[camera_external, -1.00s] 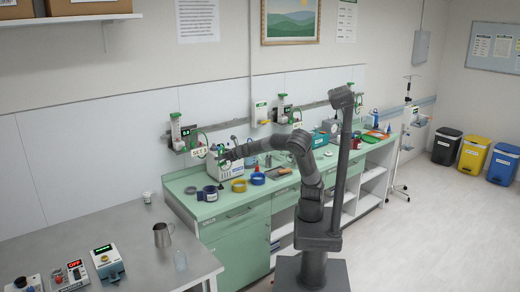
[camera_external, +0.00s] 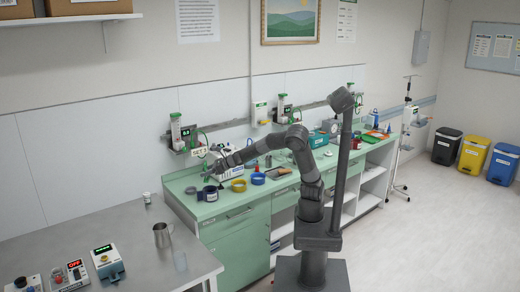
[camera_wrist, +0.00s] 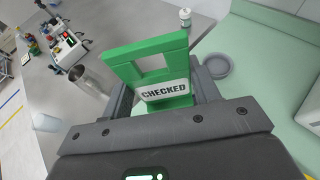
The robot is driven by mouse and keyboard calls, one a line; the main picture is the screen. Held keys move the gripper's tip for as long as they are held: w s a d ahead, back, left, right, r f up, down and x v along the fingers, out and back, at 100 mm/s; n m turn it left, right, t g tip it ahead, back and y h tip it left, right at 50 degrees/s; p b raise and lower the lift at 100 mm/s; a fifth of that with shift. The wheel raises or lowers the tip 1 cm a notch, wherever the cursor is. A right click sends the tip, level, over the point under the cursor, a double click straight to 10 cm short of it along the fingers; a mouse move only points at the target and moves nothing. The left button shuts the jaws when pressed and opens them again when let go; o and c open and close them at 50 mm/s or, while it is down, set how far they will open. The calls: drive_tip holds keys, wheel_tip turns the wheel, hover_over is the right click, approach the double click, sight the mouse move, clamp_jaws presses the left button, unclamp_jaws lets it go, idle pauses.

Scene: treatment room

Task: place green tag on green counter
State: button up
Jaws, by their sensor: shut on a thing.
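A green tag (camera_wrist: 148,58) with a square opening and a white "CHECKED" label is between the fingers of my gripper (camera_wrist: 164,92) in the wrist view. My gripper is shut on it. In the external view, my gripper (camera_external: 209,173) is over the left end of the green counter (camera_external: 238,205). The tag is too small to make out clearly there. The green counter (camera_wrist: 265,75) fills the right side of the wrist view, below the tag. Whether the tag touches the counter cannot be told.
A grey round dish (camera_wrist: 218,67) lies right of the tag. A metal table (camera_external: 135,240) with a steel jug (camera_external: 162,235) adjoins at left.

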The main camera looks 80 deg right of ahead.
drive_tip(key=w+a+f+n+g+y, duration=0.1)
drive_tip(key=w+a+f+n+y, duration=0.1)
drive_tip(key=w+f, duration=0.3)
drive_tip(key=w+a+f+n+y, duration=0.2)
drive_tip(key=w+f, duration=0.3)
drive_tip(key=w, duration=0.8)
drive_tip(key=shift+w+a+n+g+y, duration=0.25)
drive_tip(key=shift+w+n+g+y, duration=0.15)
drive_tip(key=shift+y, duration=0.3)
drive_tip(key=w+a+f, duration=0.1)
drive_tip(key=a+f, duration=0.1)
drive_tip(key=a, duration=0.1)
drive_tip(key=w+a+f, duration=0.1)
drive_tip(key=a+f, duration=0.1)
drive_tip(key=a, duration=0.2)
drive_tip(key=w+a+f, duration=0.1)
drive_tip(key=a+f, duration=0.2)
drive_tip(key=a, duration=0.1)
drive_tip(key=shift+w, duration=0.35)
drive_tip(key=shift+f, duration=1.85)
drive_tip(key=shift+f, duration=0.1)
drive_tip(key=o, duration=1)
drive_tip(key=shift+f, duration=0.1)
